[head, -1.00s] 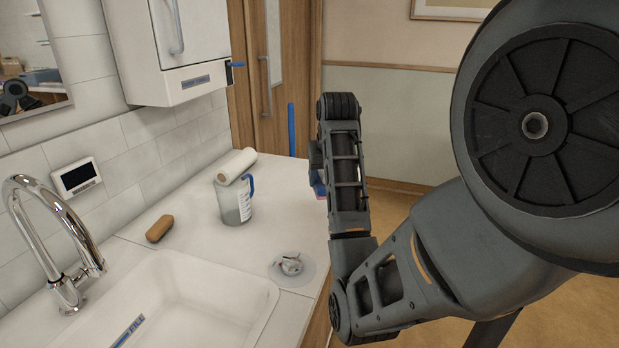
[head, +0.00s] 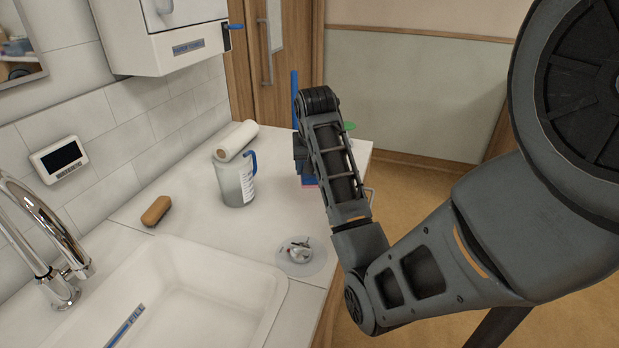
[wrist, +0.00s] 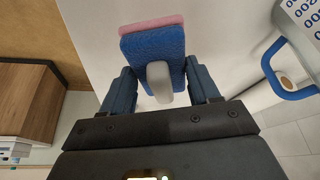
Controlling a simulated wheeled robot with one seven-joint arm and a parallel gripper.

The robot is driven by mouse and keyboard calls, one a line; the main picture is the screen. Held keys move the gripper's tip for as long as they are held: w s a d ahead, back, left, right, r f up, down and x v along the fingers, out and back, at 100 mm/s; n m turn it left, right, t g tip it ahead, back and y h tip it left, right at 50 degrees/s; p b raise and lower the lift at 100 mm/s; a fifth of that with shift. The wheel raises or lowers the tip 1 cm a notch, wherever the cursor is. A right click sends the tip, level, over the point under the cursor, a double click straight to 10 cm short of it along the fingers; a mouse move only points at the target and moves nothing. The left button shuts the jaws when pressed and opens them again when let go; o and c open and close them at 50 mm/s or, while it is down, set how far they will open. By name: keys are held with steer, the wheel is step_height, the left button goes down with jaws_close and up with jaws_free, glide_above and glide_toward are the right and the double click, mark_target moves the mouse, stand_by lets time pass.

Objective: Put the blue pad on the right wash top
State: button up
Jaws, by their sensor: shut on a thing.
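The blue pad (wrist: 150,50) has a pink layer on one face and a grey loop-shaped grip on the near side. In the wrist view it sits between the two fingers of my gripper (wrist: 161,85), which is shut on it. In the head view only a small blue and pink part of the pad (head: 310,182) shows below my gripper (head: 302,155); my arm hides the rest. The pad is over the far right part of the white right wash top (head: 218,226). I cannot tell whether it touches the surface.
A brown bar (head: 156,211) lies by the sink (head: 205,290). A small metallic item on a round disc (head: 300,252) is near the front edge. Bare top lies between them.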

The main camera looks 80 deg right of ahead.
steer(key=shift+w+a+f, duration=0.1)
steer(key=shift+w+f, duration=0.05)
steer(key=shift+w, duration=0.1)
steer(key=shift+f, duration=0.3)
steer(key=shift+f+p, duration=0.35)
steer(key=shift+f, duration=1.4)
steer(key=shift+f, duration=0.15)
steer(key=o, duration=1)
